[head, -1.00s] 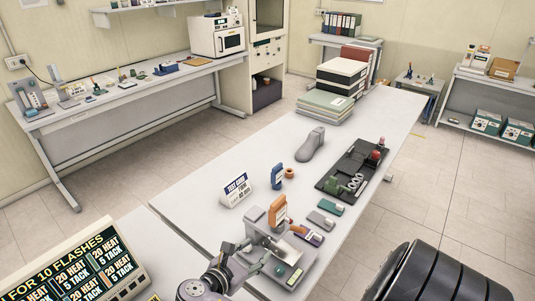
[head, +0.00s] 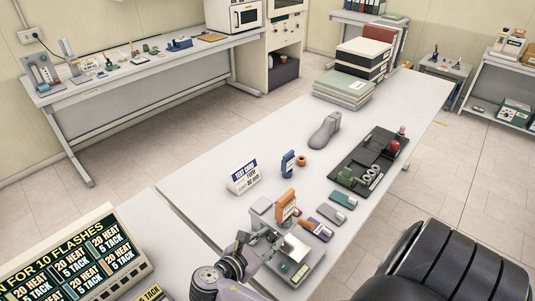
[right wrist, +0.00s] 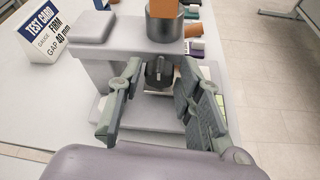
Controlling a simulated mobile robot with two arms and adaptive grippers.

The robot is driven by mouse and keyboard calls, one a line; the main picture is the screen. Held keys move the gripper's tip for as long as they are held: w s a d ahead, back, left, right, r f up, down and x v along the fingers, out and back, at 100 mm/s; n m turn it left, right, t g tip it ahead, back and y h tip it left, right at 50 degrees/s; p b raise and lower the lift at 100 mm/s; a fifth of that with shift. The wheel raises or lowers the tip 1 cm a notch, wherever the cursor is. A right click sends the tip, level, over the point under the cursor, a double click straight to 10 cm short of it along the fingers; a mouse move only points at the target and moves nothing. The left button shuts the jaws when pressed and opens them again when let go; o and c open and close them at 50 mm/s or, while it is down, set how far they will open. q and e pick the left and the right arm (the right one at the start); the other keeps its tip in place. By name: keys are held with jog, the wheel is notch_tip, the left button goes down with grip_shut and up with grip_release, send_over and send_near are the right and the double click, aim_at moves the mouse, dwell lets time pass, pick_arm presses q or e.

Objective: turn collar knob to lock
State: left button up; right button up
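A grey tester (head: 301,263) with an upright block and flat base stands near the front of the long table. An orange block (head: 286,204) sits on top of it. In the right wrist view, a dark round collar knob (right wrist: 158,72) shows under the tester's overhanging head (right wrist: 150,47). My right gripper (right wrist: 160,105) is open, with one finger on each side of the knob and visible space between. It also shows in the head view (head: 272,244), low at the tester's left side. Contact with the knob cannot be told. My left gripper is not in view.
A test card (head: 243,177) and a blue block (head: 288,163) stand behind the tester. Small blocks, including a green one (head: 344,199), lie to its right. A black tray (head: 345,174) and a grey shoe form (head: 325,130) are farther back. The table's left middle is clear.

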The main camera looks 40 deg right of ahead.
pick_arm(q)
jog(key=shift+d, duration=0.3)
pick_arm(e)
grip_shut()
